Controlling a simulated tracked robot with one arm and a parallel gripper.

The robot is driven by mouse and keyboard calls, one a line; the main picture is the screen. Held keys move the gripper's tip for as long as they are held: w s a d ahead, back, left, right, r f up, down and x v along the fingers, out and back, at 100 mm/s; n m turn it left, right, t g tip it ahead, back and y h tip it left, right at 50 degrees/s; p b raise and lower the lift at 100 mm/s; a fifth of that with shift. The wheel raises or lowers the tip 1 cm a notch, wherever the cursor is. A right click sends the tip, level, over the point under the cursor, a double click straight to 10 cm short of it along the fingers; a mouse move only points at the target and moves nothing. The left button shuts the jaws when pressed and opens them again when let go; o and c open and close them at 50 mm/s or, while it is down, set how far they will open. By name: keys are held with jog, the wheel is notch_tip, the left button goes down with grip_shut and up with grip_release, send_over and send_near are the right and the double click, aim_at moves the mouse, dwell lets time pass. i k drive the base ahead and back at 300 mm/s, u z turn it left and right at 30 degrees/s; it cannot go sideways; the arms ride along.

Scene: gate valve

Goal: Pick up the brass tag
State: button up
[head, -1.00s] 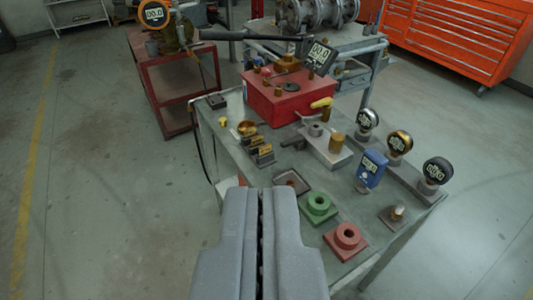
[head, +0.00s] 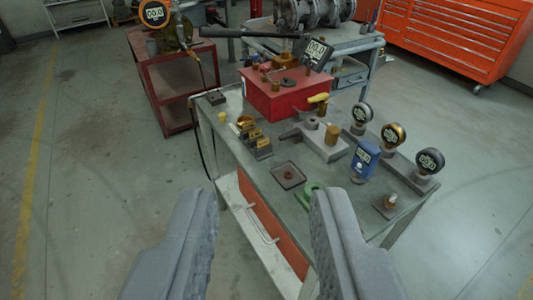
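Several small brass-coloured plates (head: 254,135) stand in a dark rack (head: 264,153) on the grey workbench, left of its middle. They look like tags, but they are too small for me to read or to tell which one is the brass tag. My gripper (head: 263,198) is open and empty in the lower part of the head view, its two fingers wide apart. It is nearer to the camera than the rack and not touching it. The bench front and an orange drawer show between the fingers.
A square dark tray (head: 288,175) lies in front of the rack, and a green flange (head: 311,192) is partly hidden by the right finger. A red box (head: 284,94) stands behind. A blue device (head: 364,160) and round gauges (head: 393,135) stand at right.

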aim_at(263, 142)
jog(key=k, duration=1.15)
jog(key=u, duration=0.4)
jog(key=i, duration=0.6)
jog(key=u, duration=0.6)
jog(key=i, duration=1.9)
jog(key=z, duration=0.75)
